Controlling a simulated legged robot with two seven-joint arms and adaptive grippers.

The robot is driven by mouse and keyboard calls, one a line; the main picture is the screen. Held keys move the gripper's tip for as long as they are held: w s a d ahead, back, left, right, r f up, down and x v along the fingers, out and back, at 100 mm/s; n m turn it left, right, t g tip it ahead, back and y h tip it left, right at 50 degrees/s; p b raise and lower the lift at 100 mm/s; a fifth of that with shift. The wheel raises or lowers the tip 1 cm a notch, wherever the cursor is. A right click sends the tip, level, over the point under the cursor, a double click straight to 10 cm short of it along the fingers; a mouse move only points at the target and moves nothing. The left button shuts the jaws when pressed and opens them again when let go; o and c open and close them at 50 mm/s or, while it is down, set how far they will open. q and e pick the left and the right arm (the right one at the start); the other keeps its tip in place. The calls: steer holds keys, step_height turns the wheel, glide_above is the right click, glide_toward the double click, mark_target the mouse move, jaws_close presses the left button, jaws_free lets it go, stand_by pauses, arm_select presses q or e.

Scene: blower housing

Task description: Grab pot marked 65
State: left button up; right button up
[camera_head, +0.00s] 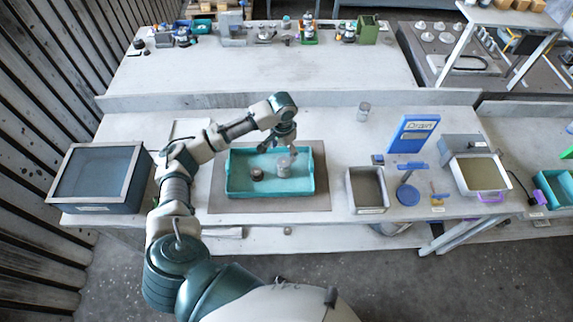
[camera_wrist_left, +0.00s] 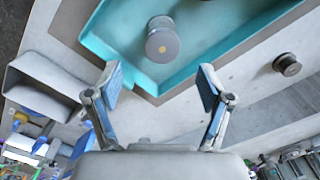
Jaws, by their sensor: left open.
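A teal tray (camera_head: 308,185) stands on the bench and holds a pale, clear-sided pot (camera_head: 283,167) and a small dark brown pot (camera_head: 257,175). My left gripper (camera_head: 291,152) is open and empty above the tray's back part, close to the pale pot in the picture. In the left wrist view the pale pot (camera_wrist_left: 162,42) has a grey lid and lies beyond the open fingertips (camera_wrist_left: 158,80), apart from them. A dark round pot (camera_wrist_left: 287,64) sits outside the tray there. I cannot read a 65 on any pot. My right gripper is not in view.
A grey bin (camera_head: 367,188) stands right of the tray, beside a blue Drain sign (camera_head: 413,134). A clear jar (camera_head: 364,110) stands at the bench back. A large dark-blue basin (camera_head: 96,178) is at the left. Bench in front of the sign holds small blue items.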

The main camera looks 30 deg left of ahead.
mark_target(284, 162)
arm_select(q)
steer(key=f, duration=0.7)
steer(key=shift+w+a+f, duration=0.25)
steer(key=shift+a, duration=0.1)
steer(key=shift+d+f, duration=0.3)
steer(key=shift+f, duration=0.2)
step_height(284, 162, down, 4)
steer(key=shift+s+d+r+p, duration=0.1)
steer(key=shift+r+p, duration=0.15)
steer(key=shift+p, duration=0.25)
steer(key=shift+f, duration=0.55)
steer(key=shift+a+f, duration=0.1)
steer(key=shift+a, duration=0.2)
steer(key=c, duration=1.2)
steer(key=shift+d, duration=0.2)
steer(key=shift+c, duration=0.8)
